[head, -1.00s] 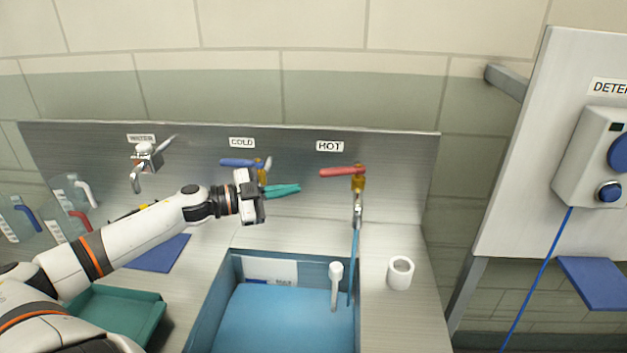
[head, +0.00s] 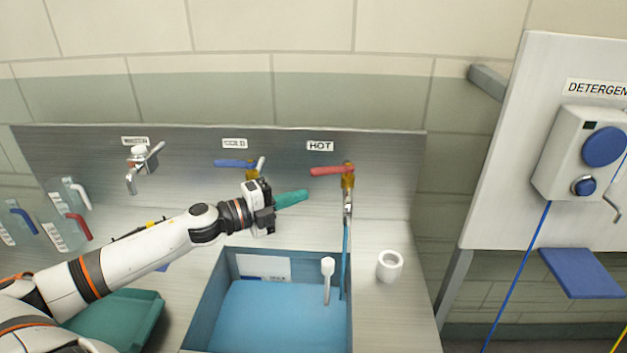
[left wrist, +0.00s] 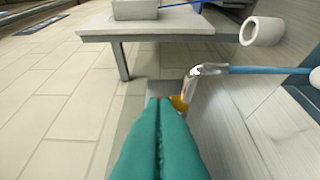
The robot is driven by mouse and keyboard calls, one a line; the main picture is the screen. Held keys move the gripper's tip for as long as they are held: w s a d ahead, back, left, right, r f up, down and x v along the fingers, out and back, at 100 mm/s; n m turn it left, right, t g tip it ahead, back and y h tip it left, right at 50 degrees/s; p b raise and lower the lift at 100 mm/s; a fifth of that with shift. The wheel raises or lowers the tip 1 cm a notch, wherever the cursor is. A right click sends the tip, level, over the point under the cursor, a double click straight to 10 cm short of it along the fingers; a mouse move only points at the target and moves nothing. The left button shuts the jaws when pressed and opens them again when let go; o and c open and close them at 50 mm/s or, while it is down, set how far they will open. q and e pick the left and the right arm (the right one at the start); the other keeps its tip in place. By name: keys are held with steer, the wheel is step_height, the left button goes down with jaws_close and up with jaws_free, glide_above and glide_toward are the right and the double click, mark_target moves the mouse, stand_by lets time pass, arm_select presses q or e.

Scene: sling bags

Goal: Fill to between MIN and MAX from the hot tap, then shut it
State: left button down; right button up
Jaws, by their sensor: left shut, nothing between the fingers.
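The hot tap's red lever (head: 332,171) points left from its brass body on the steel back panel, under the HOT label. A thin blue stream (head: 345,260) runs from its spout down into the blue basin (head: 208,312), which holds blue water. A white label sheet (head: 263,267) shows on the basin's inner back wall; its lower part is at the water, and I cannot read the marks clearly. My left gripper (head: 305,196) has its teal fingers shut and empty, left of the hot tap and below its lever. In the left wrist view the spout (left wrist: 192,82) is just beyond the fingertips. My right gripper is not in view.
The cold tap's blue lever (head: 235,163) is behind my left gripper. Jugs (head: 65,228) stand at the left.

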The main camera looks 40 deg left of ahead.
mark_target(332, 170)
arm_select(q)
steer(key=w+p, duration=0.3)
steer(key=w, duration=0.4)
steer(key=shift+w+a, duration=0.25)
steer(key=shift+w, duration=0.05)
